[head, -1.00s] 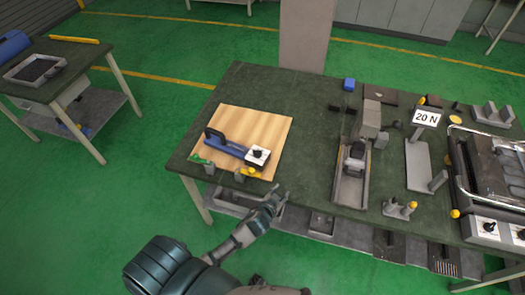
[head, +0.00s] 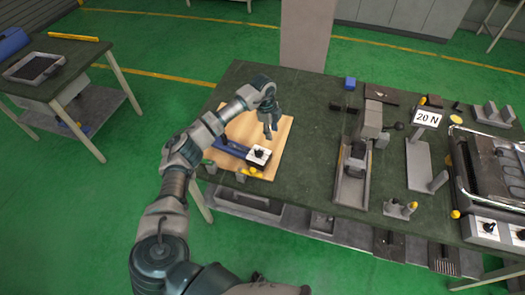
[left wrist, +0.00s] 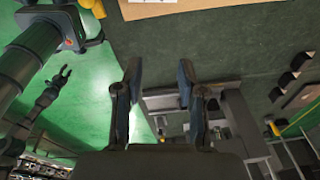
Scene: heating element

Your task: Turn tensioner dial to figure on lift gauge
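The tensioner is a blue tool (head: 229,147) lying on a light wooden board (head: 280,143) at the table's left. A white block with a black dial (head: 259,155) is at its right end. The lift gauge's white sign (head: 427,118) reads "20 N" and stands on the right half of the table. My left gripper (head: 270,134) hangs above the board, just beyond the dial and apart from it. In the left wrist view its fingers (left wrist: 160,68) are spread with nothing between them. My right gripper (left wrist: 65,76) shows small there, fingers apart; it is outside the head view.
A grey clamp-like fixture (head: 353,180) stands mid-table. A machine with knobs (head: 486,227) fills the right end. Small yellow-marked parts (head: 249,172) sit at the board's front edge. A side table (head: 100,65) stands at the left. The table is clear between board and fixture.

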